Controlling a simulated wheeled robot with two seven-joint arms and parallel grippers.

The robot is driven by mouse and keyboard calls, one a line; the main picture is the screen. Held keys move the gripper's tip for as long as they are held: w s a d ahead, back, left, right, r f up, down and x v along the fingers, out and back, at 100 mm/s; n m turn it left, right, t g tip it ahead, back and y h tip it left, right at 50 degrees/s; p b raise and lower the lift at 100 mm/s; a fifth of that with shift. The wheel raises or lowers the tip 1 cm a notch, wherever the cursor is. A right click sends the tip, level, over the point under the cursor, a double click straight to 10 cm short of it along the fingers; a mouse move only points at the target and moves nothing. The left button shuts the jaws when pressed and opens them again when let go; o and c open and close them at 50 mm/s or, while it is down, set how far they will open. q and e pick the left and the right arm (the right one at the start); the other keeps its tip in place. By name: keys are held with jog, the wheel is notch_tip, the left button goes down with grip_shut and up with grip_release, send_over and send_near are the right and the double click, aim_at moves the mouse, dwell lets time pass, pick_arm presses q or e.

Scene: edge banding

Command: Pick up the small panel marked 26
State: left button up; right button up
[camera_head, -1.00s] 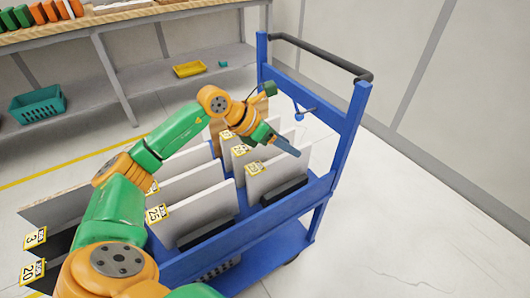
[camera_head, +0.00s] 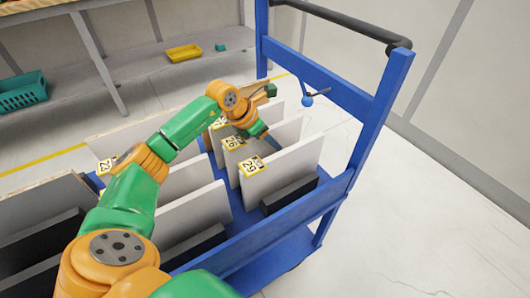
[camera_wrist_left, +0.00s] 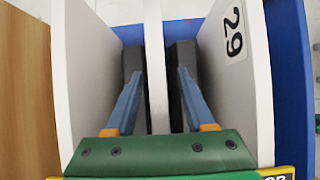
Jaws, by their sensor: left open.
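The small panel that appears to be marked 26 (camera_head: 233,142) stands upright in the blue cart, the middle one of a row of white panels. The panel marked 29 (camera_head: 288,165) stands in front of it. My left gripper (camera_head: 258,131) is over the row, with its fingers hidden behind panel 29. In the left wrist view, my open left gripper (camera_wrist_left: 158,74) points down, one finger on each side of the thin middle panel (camera_wrist_left: 155,45). Panel 29 (camera_wrist_left: 235,90) is on the right there, its label showing.
Another white panel (camera_wrist_left: 82,70) stands close on the left in the wrist view, with a wooden board (camera_wrist_left: 25,95) beyond. The blue cart frame (camera_head: 372,115) rises at the right. More panels (camera_head: 195,212) stand to the left. Open floor (camera_head: 440,220) lies to the right.

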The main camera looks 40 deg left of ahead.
pick_arm(q)
jog(key=shift+w+f, duration=0.2)
jog(key=shift+f, duration=0.05)
grip_shut()
jog(key=shift+r, duration=0.1)
dwell(1.2)
